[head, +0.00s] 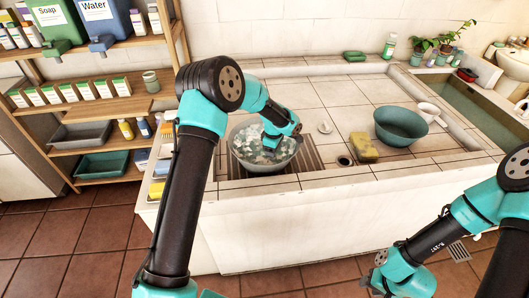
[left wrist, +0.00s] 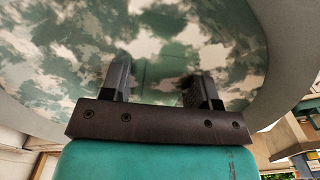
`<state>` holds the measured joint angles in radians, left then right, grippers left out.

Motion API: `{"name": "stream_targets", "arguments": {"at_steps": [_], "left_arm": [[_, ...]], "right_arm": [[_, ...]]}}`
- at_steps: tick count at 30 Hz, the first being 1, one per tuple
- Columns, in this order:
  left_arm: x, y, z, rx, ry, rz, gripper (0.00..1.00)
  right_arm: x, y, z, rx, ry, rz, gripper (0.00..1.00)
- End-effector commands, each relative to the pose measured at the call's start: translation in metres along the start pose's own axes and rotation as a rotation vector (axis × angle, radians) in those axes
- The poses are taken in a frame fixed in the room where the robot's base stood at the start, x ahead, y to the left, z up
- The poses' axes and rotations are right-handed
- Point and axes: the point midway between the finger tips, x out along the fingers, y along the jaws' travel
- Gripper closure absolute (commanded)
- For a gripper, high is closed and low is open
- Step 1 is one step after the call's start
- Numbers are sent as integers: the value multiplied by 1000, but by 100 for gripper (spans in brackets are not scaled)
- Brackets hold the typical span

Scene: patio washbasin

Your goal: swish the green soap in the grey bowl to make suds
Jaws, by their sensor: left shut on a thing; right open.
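The grey bowl (head: 243,165) stands on the tiled counter at centre left. White and greenish suds (head: 252,138) cover what is inside it. My left gripper (head: 271,144) reaches down into the bowl, and its fingertips are hidden there in the head view. In the left wrist view the two fingers of the left gripper (left wrist: 160,82) are apart with a dark green block, the green soap (left wrist: 163,68), between them, blurred against the patchy suds. My right gripper (head: 372,273) is open and empty, low in front of the counter, away from the bowl.
A drain grate (head: 308,157) lies beside the bowl. A green bar (head: 354,56) lies on the back ledge. Wooden shelves (head: 100,106) stand left.

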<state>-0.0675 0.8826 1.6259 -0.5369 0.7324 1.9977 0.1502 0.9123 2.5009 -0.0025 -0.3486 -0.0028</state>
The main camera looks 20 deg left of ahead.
Motion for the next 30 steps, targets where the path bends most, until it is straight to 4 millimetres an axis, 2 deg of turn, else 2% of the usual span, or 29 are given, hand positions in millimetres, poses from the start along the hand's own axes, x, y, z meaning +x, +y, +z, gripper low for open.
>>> {"name": "stream_targets", "arguments": {"at_steps": [8, 30], "left_arm": [[0, 8, 0, -1, 1, 2, 73], [0, 58, 0, 0, 1, 1, 73]], "right_arm": [[0, 0, 0, 0, 0, 0, 57], [0, 0, 0, 0, 0, 0, 57]]}}
